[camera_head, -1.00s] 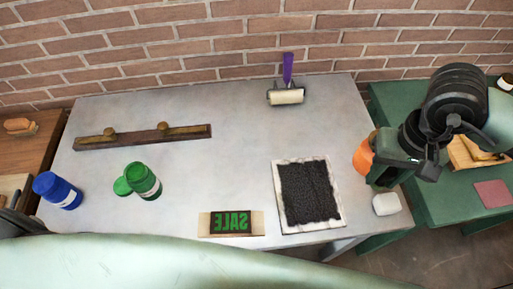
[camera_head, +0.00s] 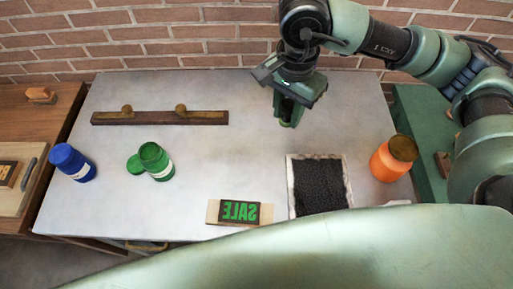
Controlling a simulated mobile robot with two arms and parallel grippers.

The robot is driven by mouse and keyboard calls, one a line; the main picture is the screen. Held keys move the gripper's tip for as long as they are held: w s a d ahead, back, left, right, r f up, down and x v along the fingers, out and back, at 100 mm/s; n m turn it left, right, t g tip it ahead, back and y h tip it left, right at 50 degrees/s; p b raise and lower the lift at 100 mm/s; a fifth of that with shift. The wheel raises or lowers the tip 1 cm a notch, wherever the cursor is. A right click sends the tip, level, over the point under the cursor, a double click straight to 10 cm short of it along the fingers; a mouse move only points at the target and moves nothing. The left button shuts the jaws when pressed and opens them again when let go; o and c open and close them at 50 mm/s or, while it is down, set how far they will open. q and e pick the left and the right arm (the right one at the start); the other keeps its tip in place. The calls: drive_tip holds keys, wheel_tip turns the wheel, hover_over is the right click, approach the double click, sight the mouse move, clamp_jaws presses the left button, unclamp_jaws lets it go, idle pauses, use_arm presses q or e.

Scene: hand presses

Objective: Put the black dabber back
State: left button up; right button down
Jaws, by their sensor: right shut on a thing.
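My right gripper (camera_head: 288,120) points down over the back of the grey table (camera_head: 220,150), above and behind the black ink slab (camera_head: 319,186). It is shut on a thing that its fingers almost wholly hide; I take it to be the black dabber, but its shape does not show. A long brown rack (camera_head: 160,118) with two wooden knobs stands at the back left, well to the left of the gripper. My left gripper is not in view.
An orange jar (camera_head: 391,160) stands right of the slab. A green jar (camera_head: 155,161) with its lid beside it and a blue jar (camera_head: 73,163) stand at left. The middle of the table is clear.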

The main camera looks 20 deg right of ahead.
drive_tip(key=m, duration=0.1)
drive_tip(key=w+m, duration=0.1)
drive_tip(key=m, duration=0.1)
drive_tip(key=a+m, duration=0.1)
drive_tip(key=m, duration=0.1)
drive_tip(key=shift+w+r, duration=0.15)
drive_tip(key=shift+r, duration=0.1)
drive_tip(key=w+m, duration=0.1)
drive_tip(key=m, duration=1.7)
hover_over(262, 149)
wheel_tip(262, 149, down, 14)
drive_tip(key=shift+f+p, duration=0.1)
drive_tip(key=shift+p, duration=0.3)
wheel_tip(262, 149, down, 3)
drive_tip(key=shift+f+p, duration=0.2)
drive_tip(key=shift+p, duration=0.15)
drive_tip(key=shift+f, duration=0.4)
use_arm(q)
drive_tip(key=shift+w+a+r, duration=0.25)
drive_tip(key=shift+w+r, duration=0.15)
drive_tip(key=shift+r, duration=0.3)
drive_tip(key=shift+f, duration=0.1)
use_arm(e)
drive_tip(key=shift+w+f, duration=0.1)
